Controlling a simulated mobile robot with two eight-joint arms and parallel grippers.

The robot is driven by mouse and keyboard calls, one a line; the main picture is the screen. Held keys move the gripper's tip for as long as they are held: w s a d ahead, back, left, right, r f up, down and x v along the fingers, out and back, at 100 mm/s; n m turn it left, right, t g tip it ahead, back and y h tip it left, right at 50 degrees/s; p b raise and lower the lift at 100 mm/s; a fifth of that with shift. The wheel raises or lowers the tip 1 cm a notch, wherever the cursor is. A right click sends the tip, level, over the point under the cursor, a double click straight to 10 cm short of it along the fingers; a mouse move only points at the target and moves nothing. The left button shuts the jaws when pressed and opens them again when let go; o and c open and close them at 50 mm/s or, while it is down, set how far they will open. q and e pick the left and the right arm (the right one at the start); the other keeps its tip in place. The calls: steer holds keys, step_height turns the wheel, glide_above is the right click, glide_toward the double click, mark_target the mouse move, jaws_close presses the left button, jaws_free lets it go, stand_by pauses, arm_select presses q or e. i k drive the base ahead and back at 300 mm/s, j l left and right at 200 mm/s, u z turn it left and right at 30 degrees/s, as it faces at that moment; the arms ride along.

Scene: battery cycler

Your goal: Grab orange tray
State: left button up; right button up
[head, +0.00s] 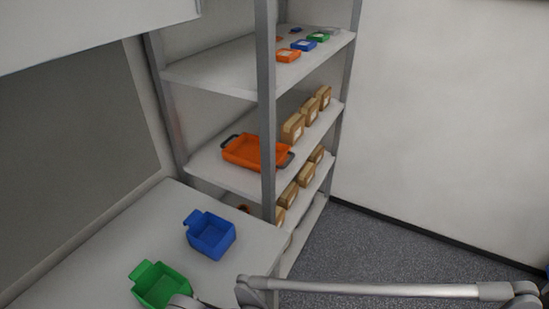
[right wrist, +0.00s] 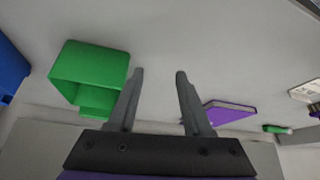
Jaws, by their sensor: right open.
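The orange tray (head: 250,152) sits on the middle shelf of the grey rack, with a dark handle at each end. A rack post stands in front of its right part. My right gripper (right wrist: 159,75) is open with nothing between its fingers in the right wrist view. There it is over a pale surface, between a green bin (right wrist: 90,78) and a purple object (right wrist: 230,112), and no tray shows. My left gripper is not in view.
A blue bin (head: 211,234) and a green bin (head: 160,287) stand on the white table (head: 95,245) before the rack. Brown boxes (head: 293,129) share the tray's shelf. Floor (head: 380,250) right of the rack is clear.

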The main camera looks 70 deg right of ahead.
mark_target(244, 152)
steer(key=z, duration=0.5)
steer(key=j+z, duration=0.1)
steer(key=z, duration=0.85)
steer(key=k+z, duration=0.1)
steer(key=z, duration=0.4)
steer(key=j+z, duration=0.1)
steer(key=z, duration=0.35)
steer(key=u, duration=0.75)
steer(key=l+u, duration=0.9)
steer(key=u, duration=0.15)
steer(key=k+l+u, duration=0.1)
steer(key=l, duration=0.25)
steer(key=k+l+u, duration=0.15)
steer(key=l, duration=0.15)
steer(key=k+l+u, duration=0.1)
steer(key=l, duration=0.95)
steer(key=i, duration=0.25)
